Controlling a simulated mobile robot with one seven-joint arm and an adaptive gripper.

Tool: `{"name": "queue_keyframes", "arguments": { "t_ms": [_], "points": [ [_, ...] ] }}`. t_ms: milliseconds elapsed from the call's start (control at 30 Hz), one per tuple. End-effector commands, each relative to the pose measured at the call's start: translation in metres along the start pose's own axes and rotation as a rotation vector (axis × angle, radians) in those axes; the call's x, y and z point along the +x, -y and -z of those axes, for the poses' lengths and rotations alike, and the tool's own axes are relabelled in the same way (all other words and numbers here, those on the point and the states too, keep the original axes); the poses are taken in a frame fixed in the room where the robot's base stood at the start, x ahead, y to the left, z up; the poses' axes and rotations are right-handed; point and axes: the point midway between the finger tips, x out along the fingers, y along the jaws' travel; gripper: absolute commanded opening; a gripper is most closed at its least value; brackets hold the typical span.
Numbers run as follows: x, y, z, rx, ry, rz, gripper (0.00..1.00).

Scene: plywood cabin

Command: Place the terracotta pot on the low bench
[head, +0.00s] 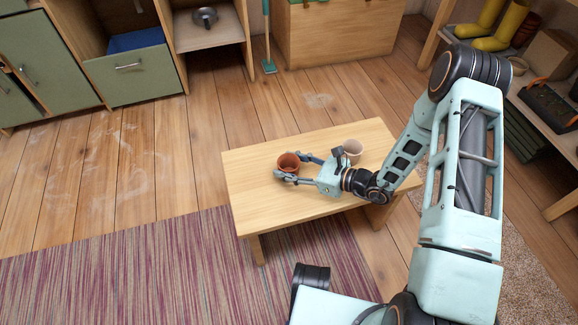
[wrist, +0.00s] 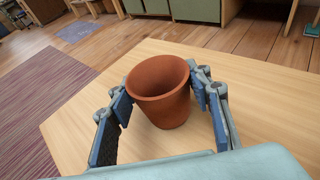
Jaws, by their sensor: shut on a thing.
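The terracotta pot (head: 289,161) is small, upright and empty, at the left part of the low bench (head: 260,204), a light wooden one. In the wrist view the pot (wrist: 160,92) stands between the blue pads of my gripper (wrist: 163,100), which is shut on it from both sides. In the head view my gripper (head: 296,170) reaches in from the right, low over the bench top. The pot's base looks at or very close to the bench surface (wrist: 262,115); I cannot tell if it bears weight there.
A striped rug (head: 180,265) lies in front left. Green cabinets (head: 132,75) and a wooden chest (head: 335,35) stand at the back. Shelves with yellow boots (head: 491,30) are at right. The bench's left front is clear.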

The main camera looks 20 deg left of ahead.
Motion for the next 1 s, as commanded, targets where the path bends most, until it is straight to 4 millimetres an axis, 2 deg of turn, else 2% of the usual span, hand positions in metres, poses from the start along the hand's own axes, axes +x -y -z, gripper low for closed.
{"name": "queue_keyframes", "arguments": {
  "t_ms": [233, 267, 400, 767, 867, 1000],
  "points": [
    [0.0, 0.001, 0.001, 0.0, 0.001, 0.001, 0.17],
    [0.0, 0.001, 0.002, -0.001, 0.0, 0.001, 0.47],
    [0.0, 0.001, 0.002, -0.001, -0.001, 0.001, 0.62],
    [-0.001, 0.0, -0.001, -0.002, 0.0, 0.0, 0.63],
    [-0.013, 0.002, -0.003, 0.0, -0.002, 0.005, 0.63],
    [-0.043, 0.002, -0.004, 0.001, -0.002, 0.006, 0.63]
  ]
}}
